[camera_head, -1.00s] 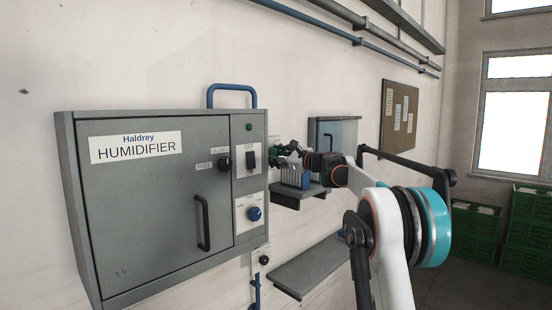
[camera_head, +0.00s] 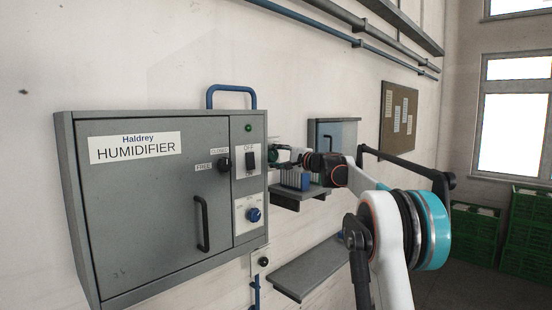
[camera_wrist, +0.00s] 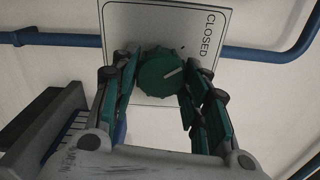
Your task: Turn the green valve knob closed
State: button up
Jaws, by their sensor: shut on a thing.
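The green valve knob (camera_wrist: 158,75) is round with a ribbed rim and a white pointer line. In the wrist view it sits on a white plate (camera_wrist: 150,22) with the word CLOSED along its right side. The pointer line slants to the upper right in that view. My gripper (camera_wrist: 160,82) has a green-padded finger on each side of the knob and is shut on it. In the head view my gripper (camera_head: 287,155) is at the wall just right of the humidifier cabinet, and the knob is small and partly hidden there.
The grey humidifier cabinet (camera_head: 150,210) stands close on the left of my gripper. A grey shelf (camera_head: 297,197) with a blue item (camera_head: 295,179) lies just below it. A blue pipe (camera_wrist: 60,39) runs behind the plate. Green crates (camera_head: 525,225) stand far right.

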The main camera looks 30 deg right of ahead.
jog(key=shift+n, duration=0.9)
jog(key=o, duration=1)
jog(key=shift+o, duration=0.2)
jog(key=v, duration=1.2)
jog(key=shift+a, duration=0.1)
